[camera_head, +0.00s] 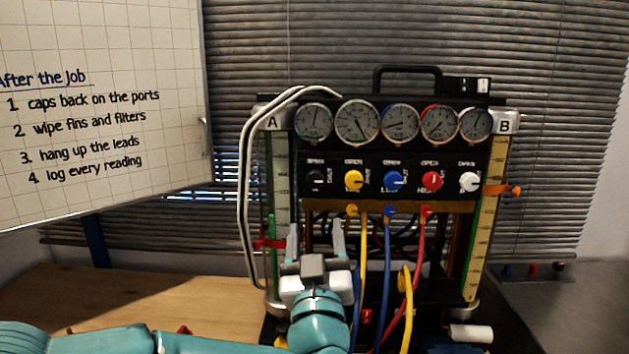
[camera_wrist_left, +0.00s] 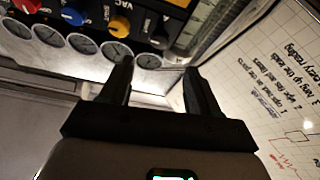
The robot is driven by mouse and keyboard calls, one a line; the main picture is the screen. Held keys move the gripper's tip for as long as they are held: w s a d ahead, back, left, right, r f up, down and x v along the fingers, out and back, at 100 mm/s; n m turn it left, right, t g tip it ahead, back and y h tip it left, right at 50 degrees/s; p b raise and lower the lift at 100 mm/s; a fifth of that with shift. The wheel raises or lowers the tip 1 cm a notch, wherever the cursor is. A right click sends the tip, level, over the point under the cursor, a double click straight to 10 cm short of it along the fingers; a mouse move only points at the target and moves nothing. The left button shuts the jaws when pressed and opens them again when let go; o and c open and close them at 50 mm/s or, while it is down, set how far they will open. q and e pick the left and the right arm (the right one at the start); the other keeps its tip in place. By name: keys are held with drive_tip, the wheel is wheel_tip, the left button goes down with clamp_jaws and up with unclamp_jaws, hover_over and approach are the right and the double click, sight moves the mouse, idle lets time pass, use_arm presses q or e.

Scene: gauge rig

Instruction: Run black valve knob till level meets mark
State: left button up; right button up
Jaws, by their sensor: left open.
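The black valve knob (camera_head: 316,178) is the leftmost of a row of knobs on the gauge rig's panel. It also shows in the left wrist view (camera_wrist_left: 160,38), beyond the fingertips. My left gripper (camera_head: 316,236) is open and empty, below the black knob and apart from it. Column A (camera_head: 281,180) on the left has a green strip low down and a red clip mark (camera_head: 266,243), partly behind cables. Column B (camera_head: 491,200) on the right has a green strip in its lower part and an orange mark (camera_head: 499,190) higher up. My right gripper is not in view.
Yellow (camera_head: 353,180), blue (camera_head: 393,180), red (camera_head: 432,181) and white (camera_head: 469,182) knobs sit to the right of the black one, under several dial gauges. Coloured hoses hang just right of my gripper. White leads loop at the left. A whiteboard (camera_head: 100,110) stands at left.

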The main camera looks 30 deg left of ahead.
sight(314, 182)
use_arm(q)
drive_tip(key=p+x, duration=0.3)
drive_tip(key=x, duration=0.7)
drive_tip(key=shift+w+a+r, duration=0.15)
drive_tip(key=shift+w+r, duration=0.05)
drive_tip(key=shift+w+a+r, duration=0.2)
drive_tip(key=shift+a+r, duration=0.05)
drive_tip(key=shift+r, duration=0.05)
drive_tip(key=shift+w+f, duration=0.15)
drive_tip(key=shift+w, duration=0.05)
drive_tip(key=shift+s, duration=0.1)
drive_tip(key=c, duration=1)
